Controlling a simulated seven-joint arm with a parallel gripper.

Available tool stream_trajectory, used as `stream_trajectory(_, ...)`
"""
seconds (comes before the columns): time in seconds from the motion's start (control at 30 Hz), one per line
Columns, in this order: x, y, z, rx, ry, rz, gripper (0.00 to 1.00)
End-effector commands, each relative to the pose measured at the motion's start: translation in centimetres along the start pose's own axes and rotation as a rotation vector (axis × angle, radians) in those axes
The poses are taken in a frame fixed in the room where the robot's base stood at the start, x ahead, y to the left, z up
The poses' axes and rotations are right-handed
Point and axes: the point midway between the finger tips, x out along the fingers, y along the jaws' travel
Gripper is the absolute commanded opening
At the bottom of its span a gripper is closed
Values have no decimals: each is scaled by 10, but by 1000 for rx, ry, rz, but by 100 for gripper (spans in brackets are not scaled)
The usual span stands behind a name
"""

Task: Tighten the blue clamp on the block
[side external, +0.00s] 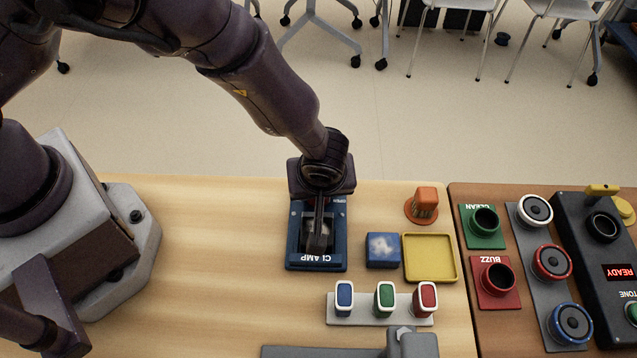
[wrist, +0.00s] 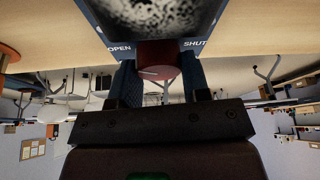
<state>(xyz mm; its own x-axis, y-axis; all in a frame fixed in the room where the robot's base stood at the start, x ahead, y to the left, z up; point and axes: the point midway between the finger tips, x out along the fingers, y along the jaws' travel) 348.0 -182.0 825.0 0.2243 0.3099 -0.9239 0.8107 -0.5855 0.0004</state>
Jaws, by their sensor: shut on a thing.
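The blue clamp (side external: 297,262), marked CLAMP, stands on the light wooden table. In the wrist view its blue edge (wrist: 110,42) carries the words OPEN at left and SHUT at right. A grey speckled surface (wrist: 150,14) shows inside this edge; I cannot tell if it is the block. My gripper (side external: 322,192) is over the clamp's far end. In the wrist view its fingers (wrist: 158,80) are on either side of a round dark red knob (wrist: 160,57) and shut on it. A short pale mark shows on the knob's left part. The side view hides the knob.

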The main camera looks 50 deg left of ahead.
Motion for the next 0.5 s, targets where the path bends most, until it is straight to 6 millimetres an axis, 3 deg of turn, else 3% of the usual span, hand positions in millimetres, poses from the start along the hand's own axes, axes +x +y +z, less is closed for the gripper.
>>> stream_trajectory(0.5, -1, -1, 0, 418, 0, 173, 20)
